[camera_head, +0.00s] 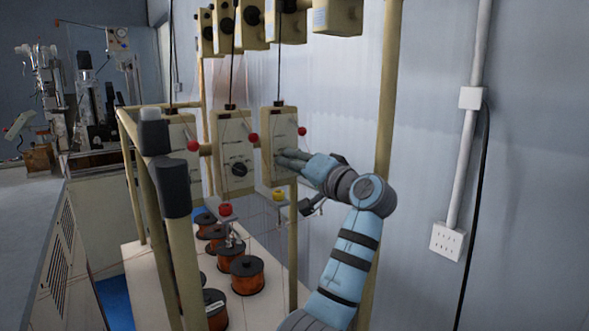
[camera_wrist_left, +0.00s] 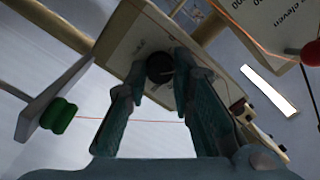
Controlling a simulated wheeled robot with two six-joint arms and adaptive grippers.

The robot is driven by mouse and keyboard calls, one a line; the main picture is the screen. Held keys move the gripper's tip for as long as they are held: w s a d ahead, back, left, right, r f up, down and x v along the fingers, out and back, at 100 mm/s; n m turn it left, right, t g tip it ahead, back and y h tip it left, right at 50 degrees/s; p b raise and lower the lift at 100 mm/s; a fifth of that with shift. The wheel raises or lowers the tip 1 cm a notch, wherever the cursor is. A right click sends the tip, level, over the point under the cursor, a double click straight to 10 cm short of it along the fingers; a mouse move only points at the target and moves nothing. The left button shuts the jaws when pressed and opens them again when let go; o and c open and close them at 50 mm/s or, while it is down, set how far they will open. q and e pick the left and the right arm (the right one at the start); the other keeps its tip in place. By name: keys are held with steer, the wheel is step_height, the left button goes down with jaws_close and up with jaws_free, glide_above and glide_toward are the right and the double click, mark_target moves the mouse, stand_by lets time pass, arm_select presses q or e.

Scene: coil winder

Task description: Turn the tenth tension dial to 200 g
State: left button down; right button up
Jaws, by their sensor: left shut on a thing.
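My left gripper (camera_head: 284,156) is at the front of the rightmost cream tension box (camera_head: 279,122) of the lower row in the head view. It hides that box's dial there. In the left wrist view the black round dial (camera_wrist_left: 160,68) sits on the box face, between the two fingertips of my left gripper (camera_wrist_left: 163,84). The fingers are closed on the dial's sides. A thin light pointer line shows on the dial, but the scale and its value are not readable. My right gripper is in neither view.
A neighbouring box (camera_head: 235,140) with its own black dial stands to the left. A label reading "eleven" (camera_wrist_left: 268,18) is in the wrist view. Red balls (camera_head: 302,131) stick out from the boxes. Copper wire spools (camera_head: 246,274) stand below. Thin wires and cream posts are close by.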

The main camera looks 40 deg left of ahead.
arm_select(q)
steer(key=shift+n, duration=0.9)
steer(key=c, duration=1.4)
jaws_free()
steer(key=shift+o, duration=0.2)
steer(key=shift+d, duration=0.1)
steer(key=v, duration=1.2)
